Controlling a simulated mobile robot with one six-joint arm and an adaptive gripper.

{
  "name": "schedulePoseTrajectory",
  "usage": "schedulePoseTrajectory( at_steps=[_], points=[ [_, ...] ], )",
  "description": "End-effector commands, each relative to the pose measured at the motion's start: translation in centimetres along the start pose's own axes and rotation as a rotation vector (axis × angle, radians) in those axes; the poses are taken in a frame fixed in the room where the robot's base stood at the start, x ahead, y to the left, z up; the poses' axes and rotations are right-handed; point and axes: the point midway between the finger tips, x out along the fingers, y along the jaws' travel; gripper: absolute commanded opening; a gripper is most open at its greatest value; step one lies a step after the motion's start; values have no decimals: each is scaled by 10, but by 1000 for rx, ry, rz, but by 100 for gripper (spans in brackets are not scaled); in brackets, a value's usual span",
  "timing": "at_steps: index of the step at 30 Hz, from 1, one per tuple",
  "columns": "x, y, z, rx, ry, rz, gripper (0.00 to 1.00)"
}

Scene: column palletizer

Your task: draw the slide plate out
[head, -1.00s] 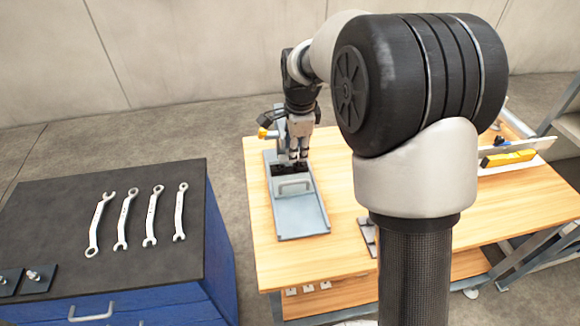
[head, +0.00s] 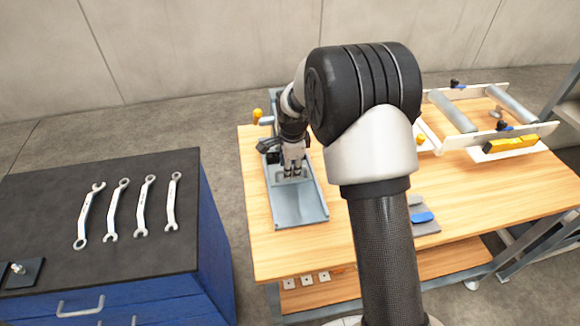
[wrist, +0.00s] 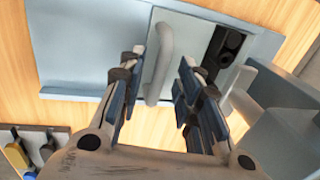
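The slide plate (wrist: 190,30) is a grey-blue sheet with a pale bar handle (wrist: 160,65), beside a dark opening in the wrist view. It lies in a grey-blue channel (head: 298,208) on the wooden table; the bare part of the channel shows toward me in the head view. My gripper (wrist: 162,72) is open, its two dark-padded fingers on either side of the handle in the picture, with gaps visible to both. In the head view my gripper (head: 291,174) points down at the handle and mostly hides it. I cannot tell whether the fingertips reach handle depth.
A roller frame (head: 470,120) and yellow block (head: 511,144) lie at the right. A blue-handled tool (head: 422,217) rests on a grey pad. Several wrenches (head: 115,208) lie on the blue cabinet.

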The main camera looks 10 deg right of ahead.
Motion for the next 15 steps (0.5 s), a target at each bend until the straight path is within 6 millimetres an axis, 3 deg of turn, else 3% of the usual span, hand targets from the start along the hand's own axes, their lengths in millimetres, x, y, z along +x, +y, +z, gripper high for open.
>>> schedulePoseTrajectory(
  at_steps=[6, 15],
  points=[
    [0, 0, 0, 0, 0, 0, 31],
    [0, 0, 0, 0, 0, 0, 11]
  ],
)
